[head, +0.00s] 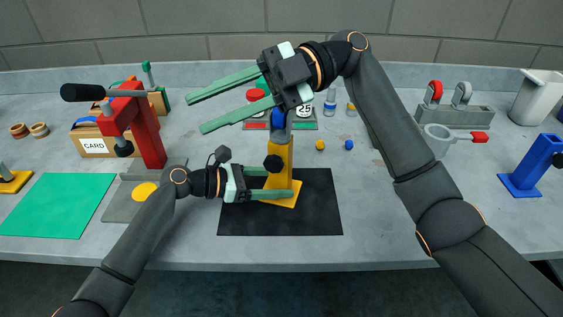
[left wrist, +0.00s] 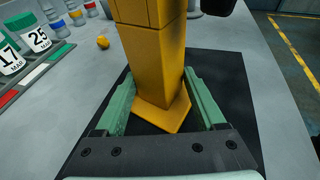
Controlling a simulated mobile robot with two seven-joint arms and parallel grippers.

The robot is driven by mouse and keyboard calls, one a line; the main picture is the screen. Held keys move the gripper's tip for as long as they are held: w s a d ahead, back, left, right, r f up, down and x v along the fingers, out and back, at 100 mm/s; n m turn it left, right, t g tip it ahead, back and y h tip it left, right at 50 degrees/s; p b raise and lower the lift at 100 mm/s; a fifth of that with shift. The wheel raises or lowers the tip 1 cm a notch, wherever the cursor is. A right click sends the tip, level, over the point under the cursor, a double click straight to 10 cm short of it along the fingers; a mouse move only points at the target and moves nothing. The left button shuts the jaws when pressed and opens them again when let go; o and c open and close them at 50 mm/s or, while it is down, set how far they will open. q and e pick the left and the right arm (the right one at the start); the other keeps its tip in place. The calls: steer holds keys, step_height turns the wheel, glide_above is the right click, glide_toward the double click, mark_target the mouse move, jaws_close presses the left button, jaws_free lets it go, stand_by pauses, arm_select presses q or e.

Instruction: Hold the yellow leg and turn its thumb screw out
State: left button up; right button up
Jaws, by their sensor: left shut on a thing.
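The yellow leg (head: 280,178) stands upright on the black mat (head: 320,215), with its flat yellow foot at the bottom and a blue part (head: 278,118) at its top. Its black thumb screw (head: 273,163) sticks out from the side facing the head camera. My left gripper (head: 281,183) is shut on the leg low down, one finger on each side; the left wrist view shows the leg (left wrist: 155,60) between the green fingers. My right gripper (head: 196,114) is open and empty, above and left of the leg, its fingers pointing left.
A red press (head: 130,115) and cardboard box (head: 92,142) stand left, near a green mat (head: 45,205). A blue leg (head: 533,165) and grey clamp block (head: 455,116) stand right. Bare table lies right of the mat.

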steer(key=w+d+m+t+y, duration=0.1)
steer(key=d+m+y, duration=0.2)
steer(key=d, duration=0.3)
steer(key=m+t, duration=1.3)
steer(key=m, duration=0.3)
glide_toward(281, 161)
steer(key=x, duration=1)
steer(key=shift+f, duration=0.4)
steer(key=shift+c, duration=0.2)
jaws_close()
